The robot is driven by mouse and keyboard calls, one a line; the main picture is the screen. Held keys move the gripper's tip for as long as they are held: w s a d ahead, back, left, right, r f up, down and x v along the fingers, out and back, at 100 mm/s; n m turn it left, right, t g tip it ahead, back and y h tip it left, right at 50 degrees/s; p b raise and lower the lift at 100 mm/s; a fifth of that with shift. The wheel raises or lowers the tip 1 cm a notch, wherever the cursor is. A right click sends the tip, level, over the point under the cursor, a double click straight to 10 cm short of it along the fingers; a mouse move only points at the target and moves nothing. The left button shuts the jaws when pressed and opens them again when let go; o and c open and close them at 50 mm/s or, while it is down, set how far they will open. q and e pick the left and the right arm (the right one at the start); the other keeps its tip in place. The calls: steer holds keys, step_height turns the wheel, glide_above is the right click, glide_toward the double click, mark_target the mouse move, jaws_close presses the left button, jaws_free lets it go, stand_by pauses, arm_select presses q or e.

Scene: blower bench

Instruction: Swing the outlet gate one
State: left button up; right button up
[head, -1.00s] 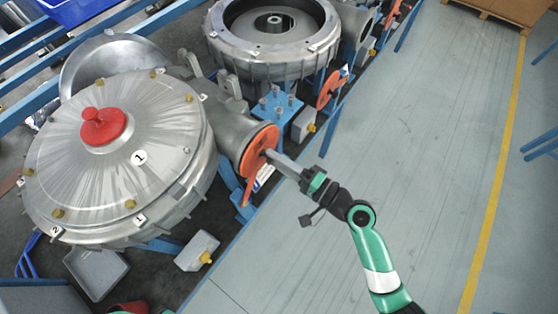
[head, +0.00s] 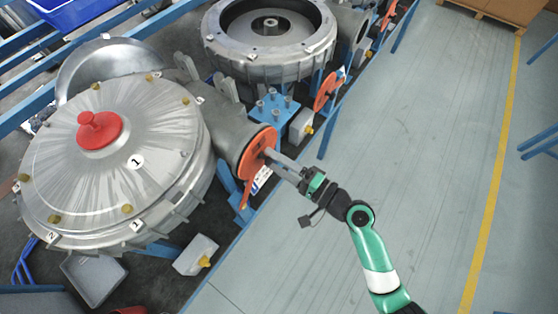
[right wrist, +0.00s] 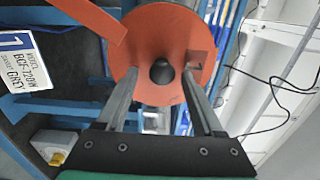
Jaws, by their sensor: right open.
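The outlet gate is an orange disc (head: 258,152) at the mouth of the grey outlet of the blower housing marked 1 (head: 115,170). In the right wrist view the orange disc (right wrist: 150,85) faces me, with a dark round knob (right wrist: 162,72) at its middle and an orange arm reaching to the upper left. My right gripper (head: 272,155) is at the disc's face in the head view. In the right wrist view its two fingers (right wrist: 160,80) are apart, one on each side of the knob. I cannot tell whether they touch the disc. My left gripper is not in view.
A second, open housing (head: 270,35) stands behind, with another orange disc (head: 328,90) on its outlet. A blue bracket (head: 275,108) with bolts stands between them. A grey box with a yellow knob (head: 196,256) sits below the first housing.

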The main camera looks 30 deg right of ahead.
steer(key=p+v, duration=0.4)
steer(key=v, duration=0.7)
steer(key=shift+s+p, duration=0.3)
steer(key=shift+p, duration=0.1)
